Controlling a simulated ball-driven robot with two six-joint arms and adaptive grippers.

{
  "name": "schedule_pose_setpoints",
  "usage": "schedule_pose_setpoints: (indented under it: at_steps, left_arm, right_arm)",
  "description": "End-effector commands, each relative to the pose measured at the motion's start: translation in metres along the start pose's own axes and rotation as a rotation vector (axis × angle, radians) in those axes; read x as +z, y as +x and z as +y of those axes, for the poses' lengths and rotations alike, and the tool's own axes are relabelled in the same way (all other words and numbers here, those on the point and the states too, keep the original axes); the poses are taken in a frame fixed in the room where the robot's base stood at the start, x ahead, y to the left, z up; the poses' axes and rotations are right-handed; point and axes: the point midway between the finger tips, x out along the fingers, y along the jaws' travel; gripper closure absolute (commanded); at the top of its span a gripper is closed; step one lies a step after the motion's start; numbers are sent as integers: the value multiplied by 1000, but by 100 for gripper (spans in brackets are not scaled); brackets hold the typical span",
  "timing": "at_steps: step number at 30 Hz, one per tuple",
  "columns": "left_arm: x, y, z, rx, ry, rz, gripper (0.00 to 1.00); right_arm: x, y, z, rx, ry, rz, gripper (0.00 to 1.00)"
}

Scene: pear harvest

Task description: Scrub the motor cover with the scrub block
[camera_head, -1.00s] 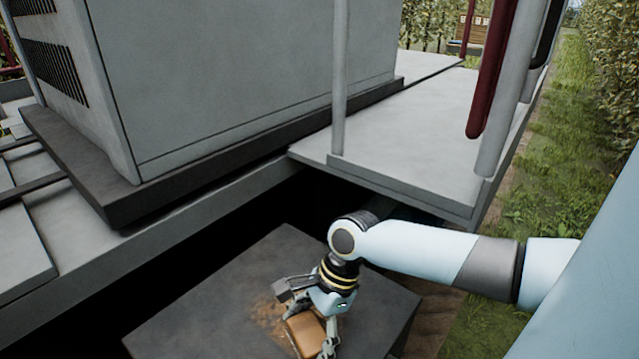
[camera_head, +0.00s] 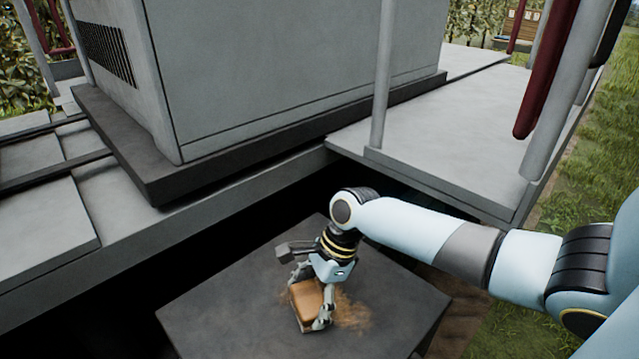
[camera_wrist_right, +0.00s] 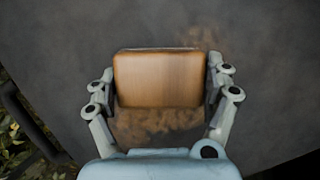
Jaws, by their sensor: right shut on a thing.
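The motor cover (camera_head: 235,310) is a dark grey flat-topped slab at the bottom middle of the head view. A brown dirt patch (camera_head: 350,312) shows on its top, mostly right of the scrub block, with a little to the left. The scrub block (camera_head: 309,300) is an orange-brown block. My right gripper (camera_head: 312,308) is shut on it, one finger on each side. The block appears to rest on the cover. In the right wrist view the block (camera_wrist_right: 160,80) sits between both fingers, with brown dirt (camera_wrist_right: 155,124) below it and a fainter smear above right. My left gripper is not in view.
A large grey cabinet (camera_head: 290,70) stands on a dark plinth behind the cover. A grey platform (camera_head: 460,130) with a thin post (camera_head: 382,80) lies at the right. A dark gap separates these from the cover. Grass (camera_head: 590,180) lies far right.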

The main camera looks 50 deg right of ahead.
Motion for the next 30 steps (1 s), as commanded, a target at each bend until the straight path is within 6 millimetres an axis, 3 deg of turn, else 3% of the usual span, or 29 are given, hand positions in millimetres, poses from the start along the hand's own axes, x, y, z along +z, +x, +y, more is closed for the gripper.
schedule_pose_setpoints:
  at_steps: [30]
  left_arm:
    - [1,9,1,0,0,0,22]
  right_arm:
    - [22,11,-60,-1,0,0,51]
